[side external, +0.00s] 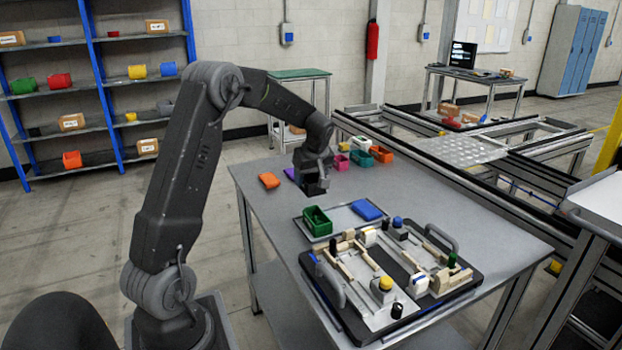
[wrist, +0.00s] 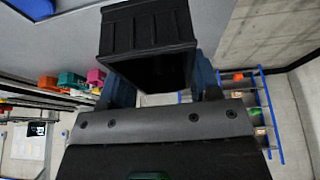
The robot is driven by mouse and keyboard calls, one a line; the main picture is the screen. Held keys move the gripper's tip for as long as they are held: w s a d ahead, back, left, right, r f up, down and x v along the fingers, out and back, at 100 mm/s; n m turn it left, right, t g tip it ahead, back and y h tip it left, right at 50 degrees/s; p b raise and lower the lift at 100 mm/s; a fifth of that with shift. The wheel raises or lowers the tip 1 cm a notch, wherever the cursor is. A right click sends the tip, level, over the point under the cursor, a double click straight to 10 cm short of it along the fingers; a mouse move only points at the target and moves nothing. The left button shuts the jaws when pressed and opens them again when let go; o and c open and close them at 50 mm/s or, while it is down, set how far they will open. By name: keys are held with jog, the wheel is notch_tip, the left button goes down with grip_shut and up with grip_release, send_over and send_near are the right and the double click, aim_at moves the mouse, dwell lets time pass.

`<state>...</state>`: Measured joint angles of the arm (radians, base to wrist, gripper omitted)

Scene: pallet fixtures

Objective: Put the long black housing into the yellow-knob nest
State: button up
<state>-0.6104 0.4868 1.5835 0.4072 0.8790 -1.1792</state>
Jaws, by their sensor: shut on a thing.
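The long black housing (wrist: 148,40) is held in my gripper (wrist: 161,84) and fills the upper middle of the wrist view, its open hollow end facing the camera. In the side external view my gripper (side external: 314,172) is above the far left part of the table, with the housing (side external: 316,188) hanging dark below it. The fixture pallet (side external: 410,262) lies on the near part of the table, well apart from my gripper. The yellow knob (side external: 386,283) is at its near side, by a pale nest (side external: 357,290); the nest's inside is hard to make out.
A tray (side external: 343,211) holds a green bin (side external: 317,221) and a blue part (side external: 367,209) behind the pallet. An orange part (side external: 269,181) and a purple part (side external: 290,174) lie left of my gripper. Small coloured bins (side external: 361,158) stand behind it. Pallet handles (side external: 441,239) stick up.

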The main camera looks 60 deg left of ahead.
jog(key=d+r, duration=0.2)
jog(key=d, duration=2.3)
jog(key=shift+s+f, duration=0.15)
jog(key=shift+f, duration=3.75)
jog(key=shift+f, duration=0.7)
jog(key=shift+f, duration=0.3)
jog(key=o, duration=1.1)
jog(key=shift+c, duration=0.2)
